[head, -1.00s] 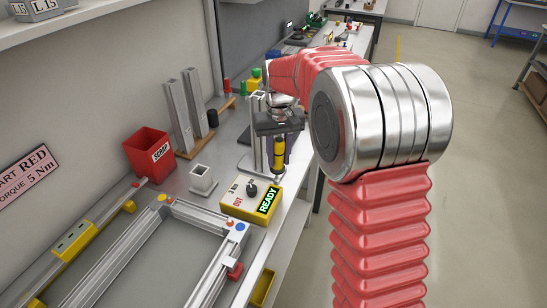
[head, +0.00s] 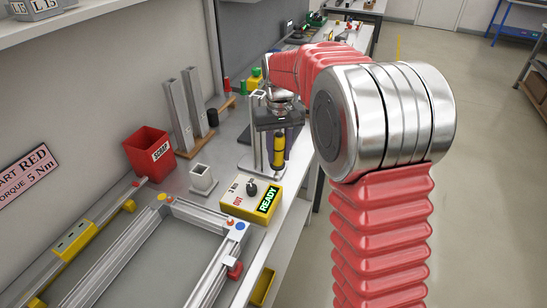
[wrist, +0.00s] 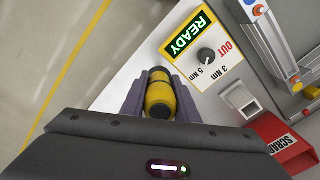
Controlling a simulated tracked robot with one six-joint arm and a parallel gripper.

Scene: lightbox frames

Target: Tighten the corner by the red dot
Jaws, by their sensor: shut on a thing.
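My gripper (wrist: 161,98) is shut on a yellow driver with black bands (wrist: 160,97), its purple fingers either side of it. In the head view my gripper (head: 279,138) holds the driver (head: 278,150) upright above the bench, behind the yellow torque box (head: 250,203). The driver's tip is not clearly seen. The aluminium frame (head: 118,245) lies on the bench in front, with coloured dots at its corners.
The torque box's display (wrist: 190,38) reads READY; its knob (wrist: 206,55) sits by the 3 Nm and 5 Nm marks. A red scrap bin (head: 149,151), a small grey block (head: 203,180) and upright profiles (head: 186,110) stand behind. A sign (head: 30,175) mentions RED and 5 Nm.

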